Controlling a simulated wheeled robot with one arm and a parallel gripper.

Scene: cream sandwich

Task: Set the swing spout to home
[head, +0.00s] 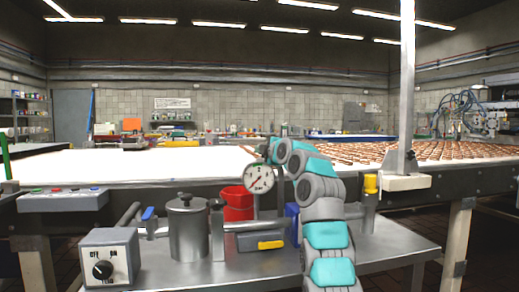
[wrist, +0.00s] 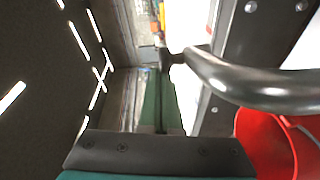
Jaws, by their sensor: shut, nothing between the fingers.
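A bent, polished metal tube (wrist: 255,88), which looks like the swing spout, crosses the right of the wrist view. Its dark end (wrist: 166,58) lies close to the tip of my gripper (wrist: 162,75); I cannot tell if they touch. My gripper is shut and empty, its greenish fingers pointing away from the wrist camera. In the head view my arm arches up at the middle, and the gripper is hidden around the round dial gauge (head: 259,178). A short post (head: 217,230) with a horizontal pipe (head: 252,226) stands on the metal bench; the spout's full shape is unclear there.
A red bucket (head: 237,203) stands behind the pipe and shows in the wrist view (wrist: 268,145). A lidded steel pot (head: 188,228), a switch box (head: 109,257) and a blue-handled valve (head: 149,214) are to the left. A yellow-topped post (head: 370,187) is right. The white conveyor (head: 110,165) lies behind.

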